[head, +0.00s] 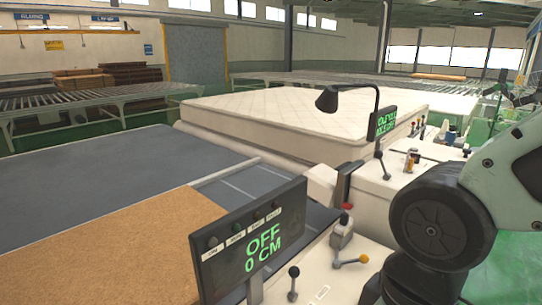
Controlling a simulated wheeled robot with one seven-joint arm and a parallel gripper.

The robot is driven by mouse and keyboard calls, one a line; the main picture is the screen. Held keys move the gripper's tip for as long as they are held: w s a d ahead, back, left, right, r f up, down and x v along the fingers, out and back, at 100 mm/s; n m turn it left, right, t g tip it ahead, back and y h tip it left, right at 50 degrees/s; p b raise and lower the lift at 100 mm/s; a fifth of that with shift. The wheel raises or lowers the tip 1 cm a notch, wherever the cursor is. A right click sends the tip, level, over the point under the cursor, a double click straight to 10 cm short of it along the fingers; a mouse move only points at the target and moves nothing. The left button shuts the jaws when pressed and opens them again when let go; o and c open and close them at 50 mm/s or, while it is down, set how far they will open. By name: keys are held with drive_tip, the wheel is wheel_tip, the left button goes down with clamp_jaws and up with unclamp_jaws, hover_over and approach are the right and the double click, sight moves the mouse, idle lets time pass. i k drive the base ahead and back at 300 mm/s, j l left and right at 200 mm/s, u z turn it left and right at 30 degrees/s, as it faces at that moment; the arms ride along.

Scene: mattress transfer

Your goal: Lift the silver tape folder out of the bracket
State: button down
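I cannot make out the silver tape folder or its bracket with certainty. A small silvery-grey block (342,236) with a black-knobbed stick sits on the near white console, and I cannot tell whether it is the folder. My arm fills the right side, with a large dark joint and pale links. My gripper is not in view. The arm hides part of the right side of the console.
A screen (252,240) reading "OFF 0 CM" stands at the near console, with levers (350,261) beside it. A second screen (382,122) and a black lamp (328,99) stand farther back. A white mattress (285,110) lies beyond the grey conveyor (95,185); a brown board (120,250) lies near left.

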sight(344, 225)
drive_tip(key=u, duration=1.05)
drive_tip(key=l+u, duration=0.2)
drive_tip(key=l, duration=0.85)
drive_tip(key=l+u, duration=0.2)
drive_tip(key=l, duration=0.9)
drive_tip(key=k, duration=0.05)
